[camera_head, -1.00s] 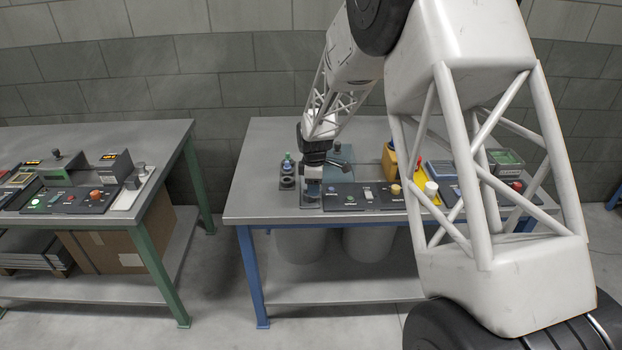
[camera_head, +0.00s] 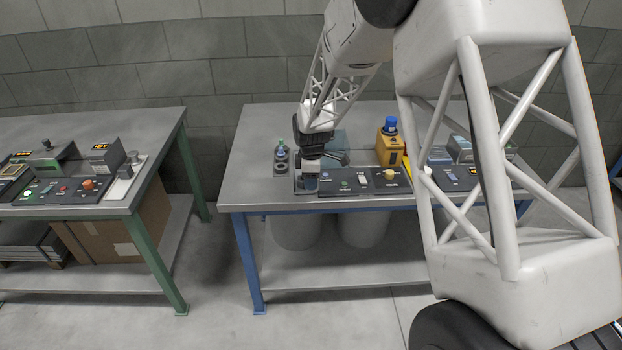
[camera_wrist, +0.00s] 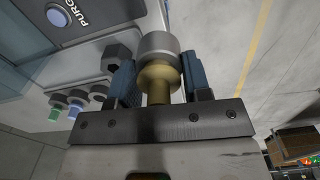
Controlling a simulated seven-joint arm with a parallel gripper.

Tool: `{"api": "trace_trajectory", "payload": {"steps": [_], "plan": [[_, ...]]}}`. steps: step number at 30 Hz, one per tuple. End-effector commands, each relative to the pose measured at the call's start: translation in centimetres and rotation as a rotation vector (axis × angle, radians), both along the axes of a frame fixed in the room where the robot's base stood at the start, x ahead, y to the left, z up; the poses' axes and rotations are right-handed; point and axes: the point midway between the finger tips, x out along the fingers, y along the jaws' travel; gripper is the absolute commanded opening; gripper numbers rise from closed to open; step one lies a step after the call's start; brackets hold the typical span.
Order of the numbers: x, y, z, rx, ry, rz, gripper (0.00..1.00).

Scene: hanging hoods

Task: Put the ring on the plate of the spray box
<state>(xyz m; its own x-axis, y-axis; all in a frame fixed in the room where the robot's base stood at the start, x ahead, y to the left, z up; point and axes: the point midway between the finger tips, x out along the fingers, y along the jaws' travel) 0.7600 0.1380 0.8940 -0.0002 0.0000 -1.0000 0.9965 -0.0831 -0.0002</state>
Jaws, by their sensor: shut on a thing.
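My gripper (camera_head: 309,182) is low over the left end of the control panel on the blue-legged table. In the wrist view its two blue finger pads (camera_wrist: 159,80) are closed on a round part with a grey collar (camera_wrist: 157,46) and a brass flange and stem (camera_wrist: 158,78). I cannot tell whether this part is the ring. The spray box appears to be the grey body with a translucent blue pane (camera_wrist: 22,75) and a PURGE button (camera_wrist: 58,17); in the head view it is mostly behind my gripper. A pale plate (camera_head: 297,187) shows partly beneath the gripper; contact is unclear.
A small rack (camera_head: 281,160) with green- and blue-topped pieces stands just left of my gripper. A yellow container with a blue cap (camera_head: 390,145) stands to the right, behind the panel (camera_head: 362,181). Another table with similar equipment (camera_head: 75,180) is at the left.

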Motion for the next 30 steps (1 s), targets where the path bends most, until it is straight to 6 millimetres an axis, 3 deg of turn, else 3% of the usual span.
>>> {"api": "trace_trajectory", "payload": {"steps": [8, 14, 30], "plan": [[0.1, 0.0, 0.0, 0.0, 0.0, -0.003, 0.2], [1.3, -0.6, 0.5, 0.0, -0.002, -0.049, 0.2], [11.5, -6.5, 4.5, 0.001, -0.001, -0.477, 0.2]]}}
